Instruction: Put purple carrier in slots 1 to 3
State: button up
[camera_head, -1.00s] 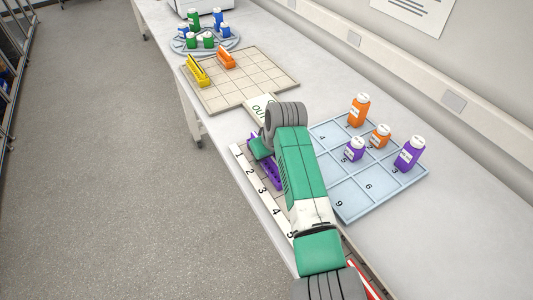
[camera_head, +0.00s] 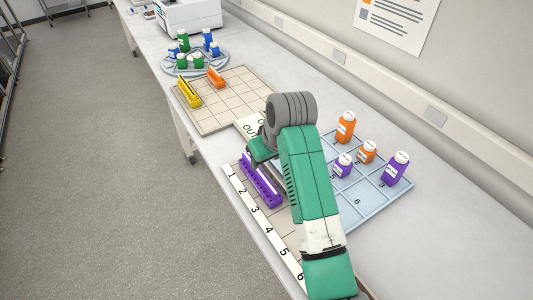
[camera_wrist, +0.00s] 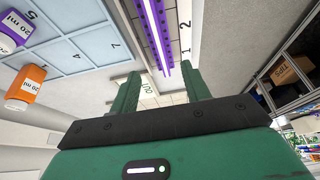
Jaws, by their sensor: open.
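The purple carrier (camera_head: 270,192) lies lengthwise on the numbered tile rack (camera_head: 280,222), beside the labels 1, 2 and 3 on its white strip (camera_head: 248,208). Its far end is partly covered by my gripper (camera_head: 254,158) in the head view. In the wrist view the carrier (camera_wrist: 154,30) runs away from between the fingertips toward the top edge. My gripper (camera_wrist: 160,82) is open there, with a finger on each side of the carrier's line and nothing held. Whether the carrier is fully seated cannot be told.
A beige grid (camera_head: 240,105) holds a yellow carrier (camera_head: 188,92) and an orange carrier (camera_head: 216,78). A pale blue numbered tray (camera_head: 371,212) bears orange and purple bottles, right of my arm. A round rack (camera_head: 177,71) with green and blue bottles stands at the back.

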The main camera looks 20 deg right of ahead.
jog(key=w+a+r+t, duration=0.3)
jog(key=a+r+t, duration=0.2)
jog(key=a+r, duration=0.45)
jog(key=s+a+r+t, duration=0.2)
jog(key=a+r+t, duration=0.2)
jog(key=r, duration=0.2)
jog(key=s+a+r+t, duration=0.3)
jog(key=a+r, duration=0.1)
jog(key=r, duration=0.3)
jog(key=s+a+r+t, duration=0.1)
jog(key=s+r+t, duration=0.3)
jog(key=s+r, duration=0.3)
jog(key=s+a+r+m+t, duration=0.1)
jog(key=s+r+t, duration=0.3)
jog(key=s+r, duration=0.4)
jog(key=s+a, duration=0.1)
jog(key=s, duration=0.4)
jog(key=shift+s+a+r+m+h, duration=0.15)
jog(key=shift+s+a+m+h, duration=0.05)
jog(key=shift+a+m+h, duration=0.1)
notch_tip(320, 180, up, 33)
jog(key=p, duration=3.2)
jog(key=shift+p, duration=0.3)
